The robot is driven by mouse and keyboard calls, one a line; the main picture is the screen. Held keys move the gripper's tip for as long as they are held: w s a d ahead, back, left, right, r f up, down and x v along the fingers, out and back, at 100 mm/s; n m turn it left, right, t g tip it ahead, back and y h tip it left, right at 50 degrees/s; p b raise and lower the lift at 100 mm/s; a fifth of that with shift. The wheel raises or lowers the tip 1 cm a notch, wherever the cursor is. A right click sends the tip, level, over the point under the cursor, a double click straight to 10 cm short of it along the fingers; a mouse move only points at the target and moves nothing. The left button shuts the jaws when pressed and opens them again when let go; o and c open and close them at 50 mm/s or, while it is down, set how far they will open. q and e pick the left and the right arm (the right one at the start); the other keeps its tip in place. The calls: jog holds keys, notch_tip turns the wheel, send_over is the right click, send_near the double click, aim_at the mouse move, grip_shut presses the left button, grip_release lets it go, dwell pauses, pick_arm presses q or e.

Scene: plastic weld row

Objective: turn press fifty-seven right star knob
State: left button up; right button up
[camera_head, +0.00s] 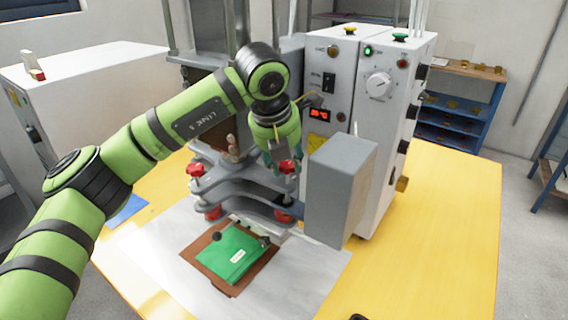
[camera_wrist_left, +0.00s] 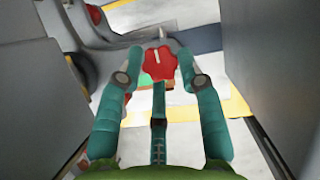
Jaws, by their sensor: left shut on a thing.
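The right star knob (camera_head: 289,167) is red and lobed, on the right side of the grey press clamp plates (camera_head: 240,180) in the head view. My left gripper (camera_head: 282,170) reaches down over it and is shut on it. In the left wrist view the knob (camera_wrist_left: 160,62), with a pale line on its top, sits between the two teal fingers of my left gripper (camera_wrist_left: 161,66). A matching red left star knob (camera_head: 195,171) stands at the left end of the plates. My right gripper is not in view.
A grey box (camera_head: 338,190) stands close to the right of the gripper, before the white control cabinet (camera_head: 378,120) with dial and display. A green piece (camera_head: 232,253) lies on a brown board below the press. The yellow table's right side (camera_head: 440,220) is clear.

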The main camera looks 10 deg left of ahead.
pick_arm(q)
jog(key=shift+d, duration=0.1)
jog(key=o, duration=1.1)
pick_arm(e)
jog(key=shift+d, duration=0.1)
pick_arm(q)
jog(key=v, duration=1.2)
jog(key=shift+w, duration=0.1)
